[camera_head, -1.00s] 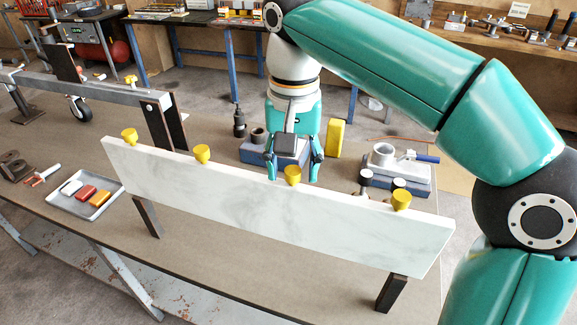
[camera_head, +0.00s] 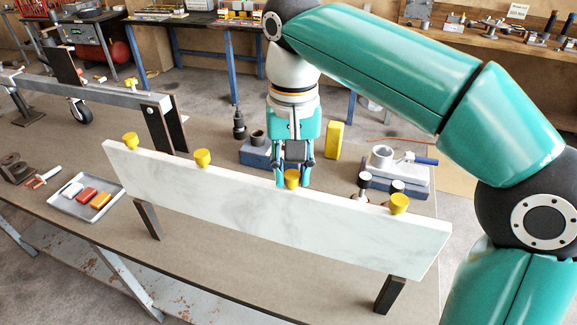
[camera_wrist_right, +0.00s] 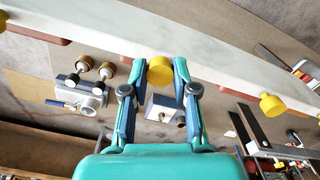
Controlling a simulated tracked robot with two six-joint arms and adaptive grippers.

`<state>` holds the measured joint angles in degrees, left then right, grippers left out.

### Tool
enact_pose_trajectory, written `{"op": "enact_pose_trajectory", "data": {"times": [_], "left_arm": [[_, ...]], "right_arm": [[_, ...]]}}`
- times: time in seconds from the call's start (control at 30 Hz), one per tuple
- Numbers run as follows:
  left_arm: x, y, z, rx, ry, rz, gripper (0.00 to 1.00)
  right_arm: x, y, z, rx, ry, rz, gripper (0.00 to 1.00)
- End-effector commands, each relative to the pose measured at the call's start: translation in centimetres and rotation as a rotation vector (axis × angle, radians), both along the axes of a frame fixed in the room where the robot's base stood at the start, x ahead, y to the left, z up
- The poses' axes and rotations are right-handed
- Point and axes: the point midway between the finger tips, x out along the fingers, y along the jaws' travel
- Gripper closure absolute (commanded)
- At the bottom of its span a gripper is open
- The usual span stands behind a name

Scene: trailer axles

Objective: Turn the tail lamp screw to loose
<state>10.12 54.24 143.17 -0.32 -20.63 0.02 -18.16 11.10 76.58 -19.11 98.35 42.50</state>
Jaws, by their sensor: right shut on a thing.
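A long white board (camera_head: 250,190) stands across the table on dark legs and bears several yellow knobs along its top edge. My right gripper (camera_head: 291,172) is behind the board at the third yellow knob from the left (camera_head: 292,180). In the right wrist view the fingers (camera_wrist_right: 156,75) stand on both sides of this yellow knob (camera_wrist_right: 160,70) and are shut on it. Another yellow knob (camera_wrist_right: 272,105) shows farther right there, clear of the gripper. I cannot tell by a label which knob is the tail lamp screw. My left gripper is not in view.
A silver tray (camera_head: 67,210) with coloured lamps lies at the left. A yellow block (camera_head: 335,140) and a blue-based fixture (camera_head: 395,185) stand behind the board. A trailer axle frame (camera_head: 95,95) is at the far left. The table front is clear.

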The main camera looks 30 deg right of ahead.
Motion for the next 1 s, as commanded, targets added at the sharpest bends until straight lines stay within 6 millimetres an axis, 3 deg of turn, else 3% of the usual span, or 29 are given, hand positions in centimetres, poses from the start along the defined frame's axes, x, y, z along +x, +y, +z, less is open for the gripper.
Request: {"op": "enact_pose_trajectory", "data": {"times": [1.0], "left_arm": [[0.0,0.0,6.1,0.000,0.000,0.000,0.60]], "right_arm": [[0.1,0.0,0.4,-0.003,-0.004,0.926,1.00]]}}
